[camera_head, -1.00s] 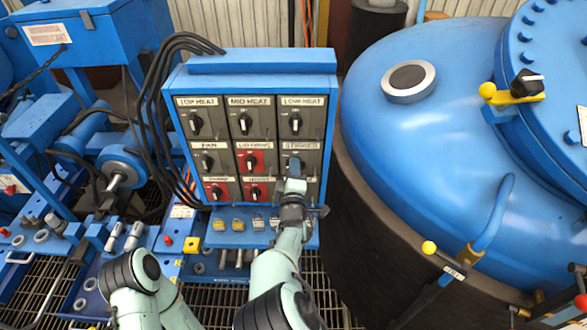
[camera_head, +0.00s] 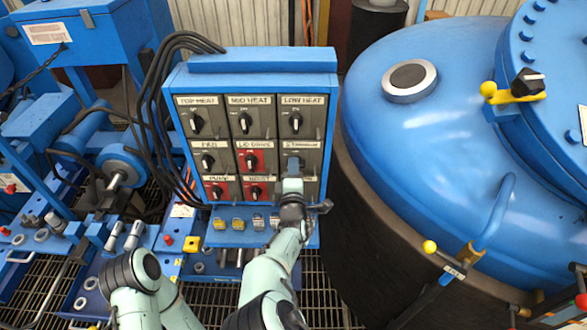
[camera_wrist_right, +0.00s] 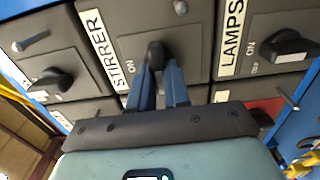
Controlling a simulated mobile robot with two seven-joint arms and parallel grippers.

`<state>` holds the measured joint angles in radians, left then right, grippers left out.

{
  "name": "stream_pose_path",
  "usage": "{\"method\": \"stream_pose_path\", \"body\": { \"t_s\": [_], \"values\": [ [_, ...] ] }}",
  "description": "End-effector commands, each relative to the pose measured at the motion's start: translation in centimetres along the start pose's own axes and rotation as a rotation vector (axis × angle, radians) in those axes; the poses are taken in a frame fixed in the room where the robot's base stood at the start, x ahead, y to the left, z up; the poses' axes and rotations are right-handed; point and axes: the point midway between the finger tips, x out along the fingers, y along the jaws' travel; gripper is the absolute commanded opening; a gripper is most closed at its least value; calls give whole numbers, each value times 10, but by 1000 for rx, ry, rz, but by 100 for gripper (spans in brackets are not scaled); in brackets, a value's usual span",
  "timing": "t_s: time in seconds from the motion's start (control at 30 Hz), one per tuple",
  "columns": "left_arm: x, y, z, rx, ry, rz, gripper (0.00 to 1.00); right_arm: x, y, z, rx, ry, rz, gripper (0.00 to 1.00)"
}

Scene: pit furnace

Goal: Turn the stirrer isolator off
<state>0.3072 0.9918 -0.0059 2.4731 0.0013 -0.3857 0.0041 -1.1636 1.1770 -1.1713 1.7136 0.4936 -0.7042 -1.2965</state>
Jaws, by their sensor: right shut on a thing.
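The blue switch panel (camera_head: 262,66) stands ahead with labelled rotary isolators. The stirrer isolator (camera_wrist_right: 205,30) is a dark grey plate with a black knob (camera_wrist_right: 156,52) and a STIRRER label, on the right of the panel's middle row. My right gripper (camera_wrist_right: 158,72) is shut on this knob, one blue finger on each side. In the head view my right gripper (camera_head: 292,170) covers much of the stirrer isolator. An ON mark shows beside the knob in the wrist view; the knob's exact setting is hidden by the fingers. My left gripper is out of view.
The LAMPS isolator (camera_wrist_right: 290,45) sits close beside the stirrer in the wrist view. The low heat isolator (camera_head: 296,122) is above and the red lid drive isolator (camera_head: 253,161) is left. A big blue furnace vessel (camera_head: 440,120) stands close on the right.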

Motion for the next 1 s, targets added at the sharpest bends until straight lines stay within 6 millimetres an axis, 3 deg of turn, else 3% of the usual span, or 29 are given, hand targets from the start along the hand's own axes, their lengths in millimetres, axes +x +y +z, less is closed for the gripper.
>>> {"method": "stream_pose_path", "body": {
  "t_s": [0.03,0.1,0.4,0.53,1.0],
  "values": [
    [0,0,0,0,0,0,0,0,1,0,-4,0,2,23],
    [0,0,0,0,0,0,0,0,1,0,-3,0,2,43],
    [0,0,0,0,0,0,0,-1,0,0,-1,0,0,43],
    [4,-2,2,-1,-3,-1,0,-11,-1,0,-1,1,0,43],
    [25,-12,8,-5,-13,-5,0,-109,-1,0,-1,2,0,43]
  ]
}}
